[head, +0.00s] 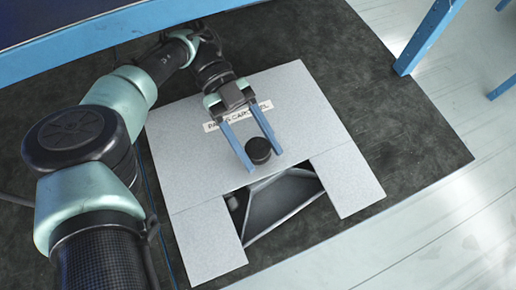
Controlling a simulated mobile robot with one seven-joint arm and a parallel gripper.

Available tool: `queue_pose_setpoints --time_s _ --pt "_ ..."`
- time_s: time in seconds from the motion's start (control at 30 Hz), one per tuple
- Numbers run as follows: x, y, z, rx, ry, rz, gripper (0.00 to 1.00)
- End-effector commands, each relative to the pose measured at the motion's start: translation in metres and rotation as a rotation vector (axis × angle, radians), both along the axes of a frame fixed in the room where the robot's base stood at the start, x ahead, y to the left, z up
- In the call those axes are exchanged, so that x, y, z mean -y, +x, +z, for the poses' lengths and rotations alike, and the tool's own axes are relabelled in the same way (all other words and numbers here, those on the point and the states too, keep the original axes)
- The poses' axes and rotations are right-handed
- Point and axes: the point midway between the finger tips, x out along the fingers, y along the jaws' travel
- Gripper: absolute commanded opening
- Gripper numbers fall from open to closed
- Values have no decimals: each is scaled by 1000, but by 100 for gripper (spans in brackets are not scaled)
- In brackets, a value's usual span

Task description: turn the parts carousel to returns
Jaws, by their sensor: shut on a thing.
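The parts carousel is a flat grey speckled housing (190,175) on the dark mat, with a white label strip partly covered by my gripper. A cut-out at its front edge shows a dark inner compartment (285,200) with slanted pale walls. I cannot read any compartment name there. A round black knob (258,150) stands on the top just behind the cut-out. My gripper (262,158) reaches over the panel from behind, its two blue fingers on either side of the knob and shut on it.
The dark mat (400,140) is bare to the right of the housing. A blue frame beam (100,30) runs along the back, with a blue post (428,38) at upper right. Pale floor (440,240) lies beyond the mat's front edge.

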Motion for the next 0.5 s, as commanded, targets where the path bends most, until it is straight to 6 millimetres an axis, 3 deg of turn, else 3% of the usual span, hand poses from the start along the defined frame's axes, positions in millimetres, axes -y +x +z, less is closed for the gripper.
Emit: queue_pose_setpoints --time_s 0.5 --pt "0 -1 -2 0 2 -60 0"
